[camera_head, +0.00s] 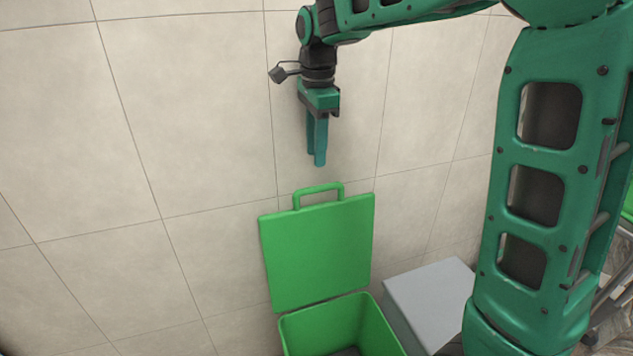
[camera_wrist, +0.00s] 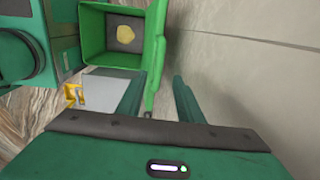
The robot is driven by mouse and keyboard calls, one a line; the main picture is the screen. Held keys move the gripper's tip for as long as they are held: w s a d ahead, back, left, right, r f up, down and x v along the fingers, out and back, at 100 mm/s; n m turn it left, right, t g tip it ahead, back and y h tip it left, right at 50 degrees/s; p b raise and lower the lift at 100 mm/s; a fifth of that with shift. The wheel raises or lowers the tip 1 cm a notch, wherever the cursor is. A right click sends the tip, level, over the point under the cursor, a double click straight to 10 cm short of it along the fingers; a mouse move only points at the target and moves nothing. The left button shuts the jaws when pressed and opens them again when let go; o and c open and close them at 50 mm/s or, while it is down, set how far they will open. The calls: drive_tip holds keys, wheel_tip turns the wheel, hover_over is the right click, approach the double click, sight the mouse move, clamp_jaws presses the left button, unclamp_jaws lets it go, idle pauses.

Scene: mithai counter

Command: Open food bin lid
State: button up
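The green food bin (camera_head: 372,325) stands open near the tiled wall, and its interior shows in the wrist view (camera_wrist: 92,42). Its green lid (camera_head: 318,250) stands upright at the wall side, with the loop handle (camera_head: 319,188) at its top edge. In the wrist view the lid (camera_wrist: 155,45) is seen nearly edge-on. My gripper (camera_head: 317,164) points down just above the handle, apart from it in the head view. Its two fingers are spread with nothing held; in the wrist view (camera_wrist: 160,80) the lid's handle end appears between them.
A grey box (camera_head: 432,290) stands right of the bin. The tiled wall (camera_head: 190,130) is close behind the lid and my gripper. A pale yellow item (camera_wrist: 125,34) lies on the bin's floor. A small yellow object (camera_wrist: 73,95) shows beside the grey box in the wrist view.

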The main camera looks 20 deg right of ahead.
sight(316, 187)
wheel_tip(316, 187, down, 9)
drive_tip(key=shift+w+f, duration=0.15)
drive_tip(key=shift+f, duration=0.05)
idle(0.3)
clamp_jaws()
